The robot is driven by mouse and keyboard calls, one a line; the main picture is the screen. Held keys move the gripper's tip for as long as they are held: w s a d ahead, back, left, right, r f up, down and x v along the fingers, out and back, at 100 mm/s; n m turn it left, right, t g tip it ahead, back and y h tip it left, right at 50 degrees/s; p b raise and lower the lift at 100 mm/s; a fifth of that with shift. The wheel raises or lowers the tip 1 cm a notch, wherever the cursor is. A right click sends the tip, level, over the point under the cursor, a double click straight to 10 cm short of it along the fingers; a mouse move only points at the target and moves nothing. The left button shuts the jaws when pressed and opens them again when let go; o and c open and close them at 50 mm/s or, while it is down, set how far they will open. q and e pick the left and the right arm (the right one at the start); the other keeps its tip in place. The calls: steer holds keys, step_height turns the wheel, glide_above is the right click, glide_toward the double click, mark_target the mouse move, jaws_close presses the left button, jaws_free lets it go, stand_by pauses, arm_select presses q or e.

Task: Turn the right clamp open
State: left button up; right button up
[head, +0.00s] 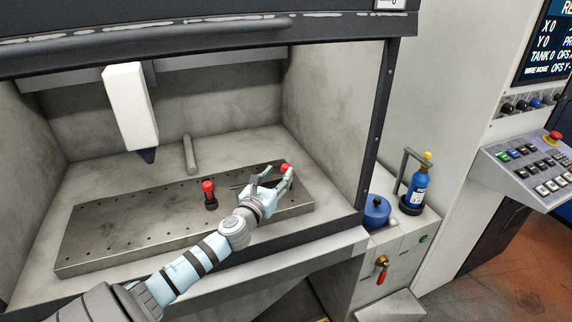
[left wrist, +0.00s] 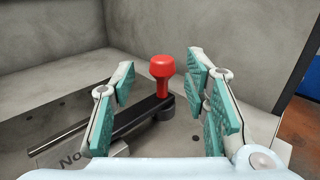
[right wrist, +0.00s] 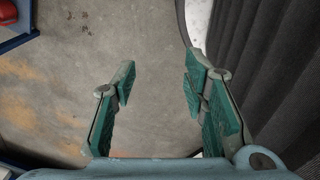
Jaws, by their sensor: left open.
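The right clamp (head: 285,168) is a red-knobbed clamp at the right part of the perforated metal plate (head: 120,237). In the left wrist view its red knob (left wrist: 162,68) stands upright on a dark arm (left wrist: 140,117) that points to the lower left. My left gripper (head: 277,176) is open, with its fingers on either side of the knob and apart from it. The left clamp (head: 209,194), also red-topped and black, stands near the plate's middle. My right gripper (right wrist: 158,85) is open and empty over the floor, outside the head view.
A white tool head (head: 130,105) with a dark tip hangs over the plate's left part. A grey rod (head: 190,155) stands behind the plate. A dark frame post (head: 376,130) bounds the chamber on the right. A blue bottle (head: 418,185) and blue pot (head: 377,209) stand outside.

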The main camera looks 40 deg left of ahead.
mark_target(285, 167)
arm_select(q)
steer(key=x, duration=0.5)
steer(key=shift+w+f, duration=0.2)
steer(key=shift+w, duration=0.3)
steer(key=shift+r, duration=0.15)
jaws_close()
arm_select(e)
steer(key=shift+w+d+r, duration=0.1)
steer(key=shift+w+r, duration=0.1)
steer(key=shift+w, duration=0.5)
